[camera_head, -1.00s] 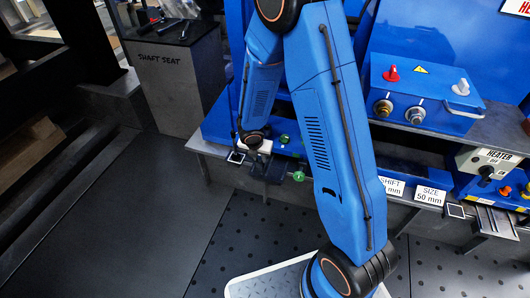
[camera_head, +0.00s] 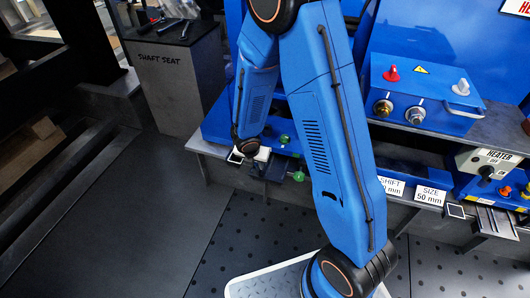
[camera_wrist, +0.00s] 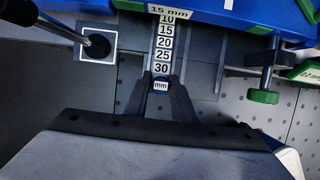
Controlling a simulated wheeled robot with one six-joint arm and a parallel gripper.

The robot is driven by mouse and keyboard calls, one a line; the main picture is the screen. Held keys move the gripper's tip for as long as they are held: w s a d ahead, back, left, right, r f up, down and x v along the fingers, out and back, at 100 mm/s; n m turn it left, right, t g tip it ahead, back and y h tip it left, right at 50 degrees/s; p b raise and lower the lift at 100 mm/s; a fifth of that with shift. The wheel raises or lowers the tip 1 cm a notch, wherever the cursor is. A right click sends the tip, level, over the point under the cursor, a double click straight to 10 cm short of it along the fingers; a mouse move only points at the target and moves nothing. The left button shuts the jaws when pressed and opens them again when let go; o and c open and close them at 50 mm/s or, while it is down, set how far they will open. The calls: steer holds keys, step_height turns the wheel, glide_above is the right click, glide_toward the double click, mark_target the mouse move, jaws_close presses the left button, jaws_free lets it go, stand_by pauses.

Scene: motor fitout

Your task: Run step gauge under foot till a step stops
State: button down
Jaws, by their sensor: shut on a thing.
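In the wrist view, the step gauge (camera_wrist: 164,42) is a narrow dark strip with white number tags running from 10 to 30 and an "mm" tag at its near end. My gripper (camera_wrist: 163,88) is shut on that near end, with a dark finger on each side. The strip points away from me towards a blue edge with a "15 mm" label (camera_wrist: 168,11). The gauge's far end is hidden there, and I cannot tell whether a step touches the foot. In the head view, my arm covers most of this spot.
A green knob (camera_wrist: 265,96) on a screw stands right of the gauge. A dark rod with a round end stands over a white-framed square (camera_wrist: 97,45) at left. A blue control box (camera_head: 425,92) and a heater switch box (camera_head: 488,162) sit farther right on the bench.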

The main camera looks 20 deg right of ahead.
steer(key=s+a, duration=0.4)
steer(key=s, duration=0.2)
steer(key=shift+a, duration=0.3)
stand_by(1.1)
steer(key=shift+s, duration=0.1)
steer(key=shift+r, duration=0.15)
steer(key=shift+r, duration=2.35)
steer(key=shift+f, duration=0.1)
steer(key=shift+f, duration=2.3)
steer(key=shift+r, duration=0.15)
